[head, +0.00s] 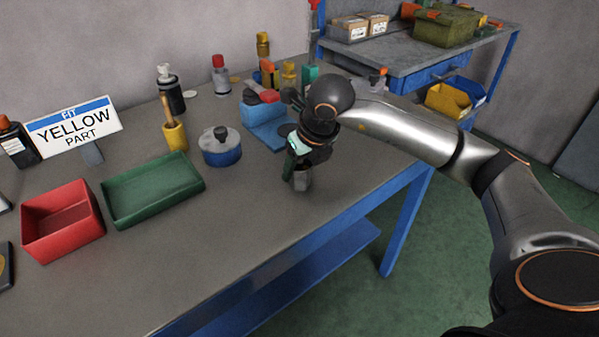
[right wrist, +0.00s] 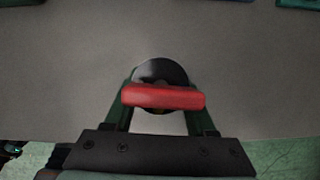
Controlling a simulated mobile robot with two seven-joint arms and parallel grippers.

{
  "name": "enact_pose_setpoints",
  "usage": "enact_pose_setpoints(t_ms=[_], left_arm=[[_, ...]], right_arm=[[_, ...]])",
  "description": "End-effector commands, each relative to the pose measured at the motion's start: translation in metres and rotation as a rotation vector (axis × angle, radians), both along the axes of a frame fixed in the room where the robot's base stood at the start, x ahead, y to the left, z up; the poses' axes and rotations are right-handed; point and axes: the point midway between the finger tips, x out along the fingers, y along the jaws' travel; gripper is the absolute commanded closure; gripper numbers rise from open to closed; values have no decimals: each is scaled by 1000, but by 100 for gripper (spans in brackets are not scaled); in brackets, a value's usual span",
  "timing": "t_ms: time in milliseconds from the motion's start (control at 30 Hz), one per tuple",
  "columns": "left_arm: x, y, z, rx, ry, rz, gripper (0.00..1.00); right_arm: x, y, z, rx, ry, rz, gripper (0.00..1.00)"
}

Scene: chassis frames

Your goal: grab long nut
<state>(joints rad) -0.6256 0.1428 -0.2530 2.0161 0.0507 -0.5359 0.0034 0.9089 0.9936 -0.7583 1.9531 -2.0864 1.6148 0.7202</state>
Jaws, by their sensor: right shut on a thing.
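My right gripper (head: 297,172) is low over the table near its front right edge, pointing down. In the right wrist view, the green fingers of my right gripper (right wrist: 163,108) stand on either side of a round dark and pale shape. A red bar (right wrist: 163,97) crosses between the fingers and hides part of that shape. My left gripper is not in view.
A blue round pot (head: 221,155) and a blue stand (head: 268,128) are left of and behind the gripper. A green tray (head: 152,190), a red bin (head: 62,220) and a sign (head: 74,128) reading "FIT YELLOW PART" stand further left. The table's front middle (head: 215,230) is clear.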

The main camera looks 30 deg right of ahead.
Motion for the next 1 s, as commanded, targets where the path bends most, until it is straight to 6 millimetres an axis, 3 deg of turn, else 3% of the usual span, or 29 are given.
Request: enact_pose_setpoints(t_ms=[167, 667, 900, 1000], left_arm=[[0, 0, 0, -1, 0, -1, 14], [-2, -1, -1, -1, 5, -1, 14], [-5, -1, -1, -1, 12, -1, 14], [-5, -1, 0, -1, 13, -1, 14]], right_arm=[[0, 0, 0, 0, -1, 0, 100], [1, 0, 5, 0, -5, -1, 100], [1, 0, 33, 1, -8, 0, 100], [-13, 3, 52, -1, -9, 3, 100]])
